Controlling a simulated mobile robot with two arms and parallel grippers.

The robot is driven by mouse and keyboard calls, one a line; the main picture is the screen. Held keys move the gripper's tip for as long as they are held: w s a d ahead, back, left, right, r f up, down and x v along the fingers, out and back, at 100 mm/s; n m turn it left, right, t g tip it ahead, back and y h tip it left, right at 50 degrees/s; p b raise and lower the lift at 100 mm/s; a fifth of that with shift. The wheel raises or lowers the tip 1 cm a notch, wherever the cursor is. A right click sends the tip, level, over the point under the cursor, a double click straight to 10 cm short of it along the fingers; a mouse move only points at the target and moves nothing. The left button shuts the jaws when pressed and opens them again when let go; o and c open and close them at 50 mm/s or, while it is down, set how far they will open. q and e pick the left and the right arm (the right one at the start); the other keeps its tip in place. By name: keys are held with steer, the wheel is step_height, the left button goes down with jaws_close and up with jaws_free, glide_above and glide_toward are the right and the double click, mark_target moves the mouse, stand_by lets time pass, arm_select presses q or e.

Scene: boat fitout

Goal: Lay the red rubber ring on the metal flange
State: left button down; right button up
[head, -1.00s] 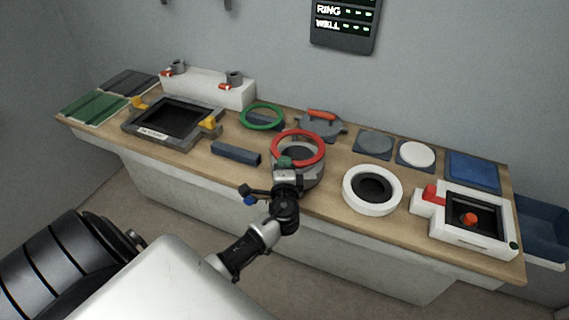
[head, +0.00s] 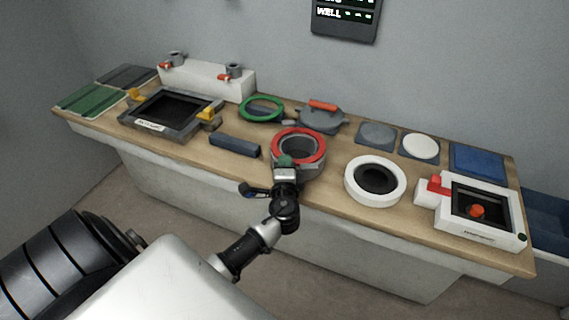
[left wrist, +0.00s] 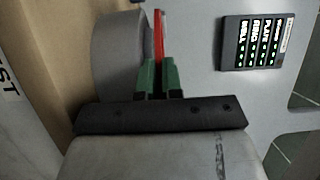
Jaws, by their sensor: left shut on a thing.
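The red rubber ring (head: 299,132) is level over the grey round metal flange (head: 313,173) in the head view, roughly centred on its opening. My left gripper (head: 285,163) is shut on the ring's near edge. In the left wrist view the ring (left wrist: 158,38) shows edge-on between the green fingertips (left wrist: 158,76), very close to the end face of the grey flange (left wrist: 115,60). I cannot tell whether the ring touches the flange all round. My right gripper is not in view.
A white ring-shaped part (head: 353,181) and a white box with a red knob (head: 486,235) stand to the right. A dark bar (head: 234,145) lies to the left. A green ring (head: 243,110) and a grey lid with an orange handle (head: 321,120) lie behind.

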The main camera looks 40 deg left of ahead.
arm_select(q)
steer(key=shift+s+f, duration=0.1)
steer(key=shift+f, duration=0.35)
steer(key=c, duration=1.3)
jaws_free()
steer(key=shift+d, duration=0.1)
steer(key=shift+o, duration=0.4)
steer(key=shift+s, duration=0.1)
steer(key=shift+d+f, duration=0.1)
steer(key=shift+f, duration=0.05)
steer(key=shift+s+d+f, duration=0.1)
steer(key=shift+s+d, duration=0.1)
steer(key=shift+r+b+v, duration=0.25)
steer(key=shift+b+v, duration=0.05)
steer(key=shift+v, duration=1.35)
steer(key=shift+r+b+v, duration=0.25)
steer(key=shift+r+v, duration=0.05)
steer(key=shift+v, duration=1.3)
steer(key=shift+r+b+v, duration=0.25)
steer(key=shift+b+v, duration=0.05)
steer(key=shift+v, duration=1.35)
